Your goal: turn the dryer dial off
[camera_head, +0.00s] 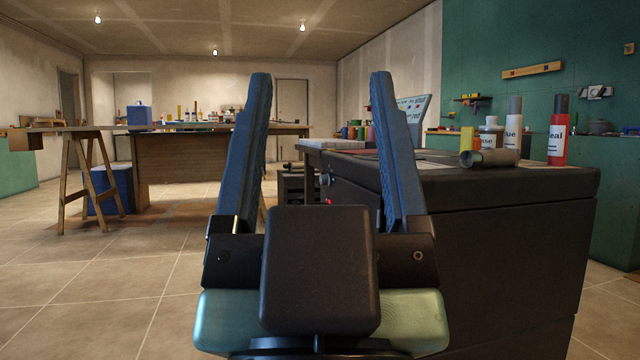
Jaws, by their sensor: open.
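The dryer looks to be the dark cabinet (515,235) at the right, with its front face seen at a steep angle. A small round knob, which looks like the dial (325,180), sticks out of that front face near its far end. Its setting is too small to tell. A small red light (329,202) glows just below it. My gripper (321,78) points forward with its two blue fingers wide apart and nothing between them. The knob shows in the gap between the fingers, farther off and apart from them. The gripper body hides the lower front of the cabinet.
Bottles (558,130) and a lying cylinder (490,157) stand on the cabinet top. A wooden workbench (185,155) on trestles is at the back left, with a blue bin (105,190) beneath. The tiled floor (100,285) at the left is clear.

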